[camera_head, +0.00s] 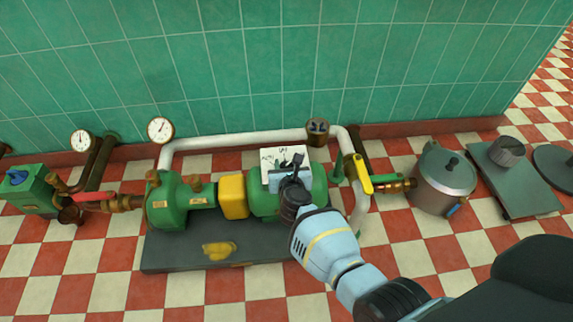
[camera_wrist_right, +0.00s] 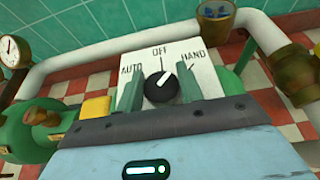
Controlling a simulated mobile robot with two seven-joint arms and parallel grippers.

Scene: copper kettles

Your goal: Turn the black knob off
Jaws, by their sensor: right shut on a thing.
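The black knob (camera_wrist_right: 160,87) sits on a white plate (camera_wrist_right: 200,52) marked AUTO, OFF and HAND. Its white pointer is tilted up and to the right, between the OFF and HAND marks. The plate also shows on top of the green pump motor in the head view (camera_head: 268,155), where my gripper covers the knob. My right gripper (camera_head: 292,175) is over the plate. In the right wrist view its two fingers (camera_wrist_right: 160,92) stand on either side of the knob, shut on it. My left gripper is not in view.
The green pump (camera_head: 170,205) stands on a dark base with a yellow coupling cover (camera_head: 233,197). A white pipe (camera_head: 235,142) runs behind, with a small metal cup (camera_head: 318,132) there. A yellow valve lever (camera_head: 362,174) and a steel pot (camera_head: 443,185) are to the right.

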